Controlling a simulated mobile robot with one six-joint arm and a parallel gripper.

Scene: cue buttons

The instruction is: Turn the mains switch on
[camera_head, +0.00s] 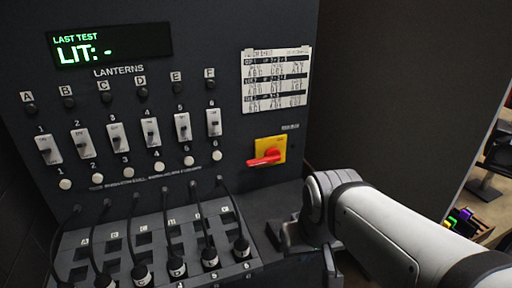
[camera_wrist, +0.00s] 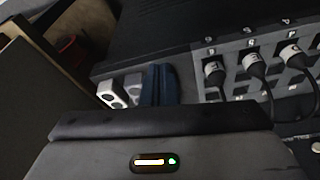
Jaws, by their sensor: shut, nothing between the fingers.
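The mains switch is a red handle (camera_head: 265,158) on a yellow plate (camera_head: 272,147), at the right side of the dark panel. The handle lies nearly level, its long end to the left. My gripper (camera_head: 283,235) is below the switch, apart from it, low by the right end of the cable shelf. In the wrist view my gripper's dark fingers (camera_wrist: 159,83) are together with nothing between them. The switch cannot be made out in the wrist view.
The panel has a green "LIT: -" display (camera_head: 110,46), a row of rocker switches (camera_head: 117,136) and a printed card (camera_head: 276,79). Black cables with labelled plugs (camera_head: 177,266) fill the sloped shelf, and they show in the wrist view (camera_wrist: 252,64). My arm covers the lower right.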

